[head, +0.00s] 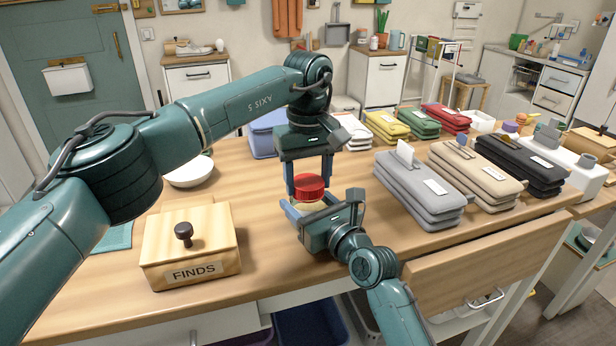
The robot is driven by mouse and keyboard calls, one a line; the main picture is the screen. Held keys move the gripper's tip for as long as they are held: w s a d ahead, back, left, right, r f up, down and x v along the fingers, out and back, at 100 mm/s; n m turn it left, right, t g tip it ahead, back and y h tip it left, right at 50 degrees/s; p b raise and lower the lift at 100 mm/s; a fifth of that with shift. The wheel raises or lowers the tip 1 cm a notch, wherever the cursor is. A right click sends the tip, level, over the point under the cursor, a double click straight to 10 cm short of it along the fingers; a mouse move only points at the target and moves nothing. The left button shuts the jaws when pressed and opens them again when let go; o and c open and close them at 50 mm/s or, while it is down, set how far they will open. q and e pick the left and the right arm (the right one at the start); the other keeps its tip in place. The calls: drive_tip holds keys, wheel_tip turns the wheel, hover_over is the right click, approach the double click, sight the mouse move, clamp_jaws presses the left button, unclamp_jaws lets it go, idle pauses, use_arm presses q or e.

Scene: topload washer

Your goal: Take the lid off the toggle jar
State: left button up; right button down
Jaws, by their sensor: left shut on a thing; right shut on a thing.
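The toggle jar (303,205) stands over the wooden table, mostly hidden behind my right gripper. Its red lid (309,184) sits at the top, and a pale strip of the jar shows just below it. My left gripper (309,188) comes down from above with its blue fingers shut on either side of the red lid. My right gripper (305,208) reaches in from the front and is shut around the jar's body below the lid. Whether the lid is still seated on the jar cannot be told. The jar's base is hidden.
A wooden box labelled FINDS (190,248) with a dark knob stands left of the jar. A white bowl (189,171) is behind it. Grey folded cloths (420,190) and other coloured stacks line the right and back. An open drawer (480,268) juts out at the front right.

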use_arm(q)
drive_tip(key=n, duration=0.4)
drive_tip(key=shift+n, duration=0.3)
drive_tip(key=n, duration=1)
drive_tip(key=shift+n, duration=0.4)
drive_tip(key=n, duration=1.2)
drive_tip(key=shift+n, duration=0.4)
drive_tip(key=n, duration=0.6)
drive_tip(key=shift+r, duration=0.1)
drive_tip(key=n, duration=0.4)
drive_tip(key=shift+n, duration=0.4)
drive_tip(key=n, duration=1)
drive_tip(key=shift+r, duration=0.2)
drive_tip(key=shift+r, duration=0.95)
